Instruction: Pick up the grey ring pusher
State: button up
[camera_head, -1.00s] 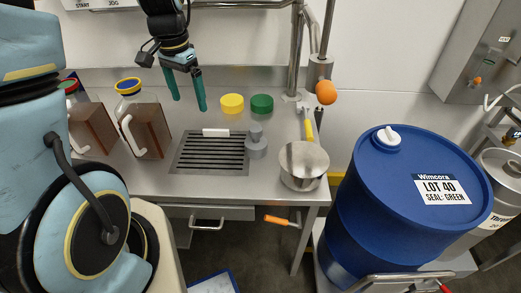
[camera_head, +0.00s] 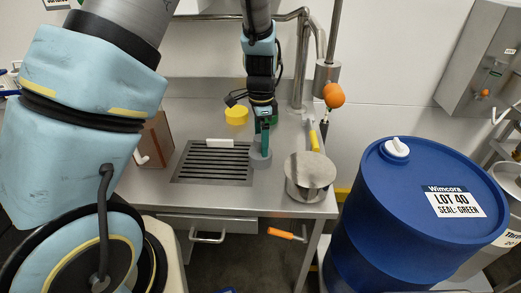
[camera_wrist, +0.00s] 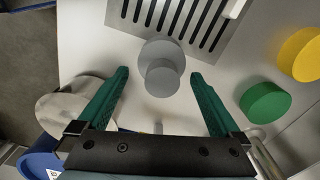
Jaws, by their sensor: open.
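The grey ring pusher (camera_wrist: 162,72) stands on the steel bench beside the slotted drain grate. It has a wide round base and a narrower knob, and shows in the wrist view between my fingertips. My gripper (camera_wrist: 160,80) is open, one green finger to either side of the pusher, apparently not touching it. In the head view my gripper (camera_head: 263,135) is seen edge-on above the pusher (camera_head: 260,157), hiding part of it. I cannot tell the exact height of the fingertips.
The drain grate (camera_head: 212,163) has a white bar along its back edge. A steel pot (camera_head: 309,178) stands right of the pusher. A yellow cap (camera_head: 236,116) and a green cap (camera_wrist: 265,102) sit behind. A blue drum (camera_head: 400,220) stands right of the bench.

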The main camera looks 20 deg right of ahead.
aim_at(260, 150)
jog(key=shift+w+f+p, duration=0.15)
jog(key=shift+f+p, duration=0.4)
jog(key=shift+f, duration=1.75)
jog(key=shift+c, duration=0.2)
jog(key=c, duration=1.1)
